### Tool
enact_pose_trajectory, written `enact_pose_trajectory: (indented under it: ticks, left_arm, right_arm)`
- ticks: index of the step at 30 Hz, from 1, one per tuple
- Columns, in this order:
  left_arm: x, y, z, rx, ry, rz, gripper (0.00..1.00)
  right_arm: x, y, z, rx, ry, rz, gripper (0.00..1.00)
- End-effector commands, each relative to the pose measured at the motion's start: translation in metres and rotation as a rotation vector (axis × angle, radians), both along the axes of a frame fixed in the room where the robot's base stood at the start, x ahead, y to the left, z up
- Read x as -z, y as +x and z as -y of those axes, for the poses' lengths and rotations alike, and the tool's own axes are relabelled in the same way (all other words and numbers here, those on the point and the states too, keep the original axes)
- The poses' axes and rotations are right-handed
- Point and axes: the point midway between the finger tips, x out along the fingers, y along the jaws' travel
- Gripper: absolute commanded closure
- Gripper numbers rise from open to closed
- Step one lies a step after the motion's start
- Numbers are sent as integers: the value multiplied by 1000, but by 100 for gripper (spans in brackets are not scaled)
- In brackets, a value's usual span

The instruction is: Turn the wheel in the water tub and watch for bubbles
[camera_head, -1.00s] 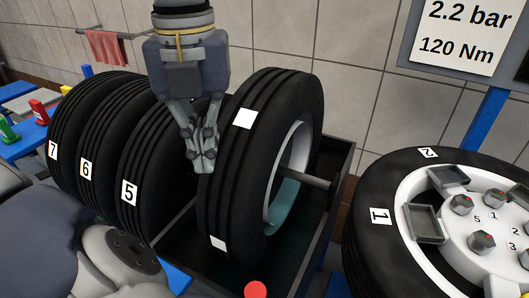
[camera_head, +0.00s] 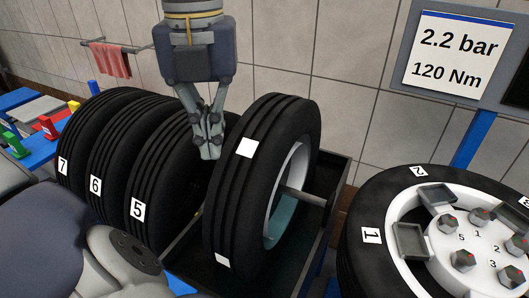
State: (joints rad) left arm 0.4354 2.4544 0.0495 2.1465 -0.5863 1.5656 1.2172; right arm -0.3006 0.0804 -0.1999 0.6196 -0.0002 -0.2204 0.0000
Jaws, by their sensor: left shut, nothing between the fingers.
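The wheel (camera_head: 226,200) with a black tyre stands upright in the dark water tub (camera_head: 335,172), on a grey axle bar (camera_head: 303,196). Its tread carries a white patch (camera_head: 247,148) high up and another (camera_head: 222,260) low down. Teal water (camera_head: 284,222) shows through the rim; I see no bubbles. My left gripper (camera_head: 211,153) points down, shut and empty, at the tyre's upper left edge, level with the upper patch. I cannot tell whether it touches the tyre. My right gripper is out of view.
Tyres numbered 5 (camera_head: 150,180), 6 (camera_head: 105,160) and 7 (camera_head: 70,150) stand close on the left. A wheel lying flat (camera_head: 375,205) is at the right, below a sign (camera_head: 458,55) reading 2.2 bar, 120 Nm. A towel (camera_head: 110,60) hangs on the tiled wall.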

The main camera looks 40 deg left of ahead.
Motion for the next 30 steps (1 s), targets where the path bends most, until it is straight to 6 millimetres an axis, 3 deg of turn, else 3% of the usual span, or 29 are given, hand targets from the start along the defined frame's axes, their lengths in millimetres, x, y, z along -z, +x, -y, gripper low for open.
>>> enact_pose_trajectory:
  ticks: [24, 30]
  left_arm:
    - [-3, 157, -50, -3, 1, -4, 100]
    - [-2, 184, -59, -1, 1, -2, 100]
  right_arm:
    - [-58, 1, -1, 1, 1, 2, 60]
    - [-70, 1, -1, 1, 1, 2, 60]
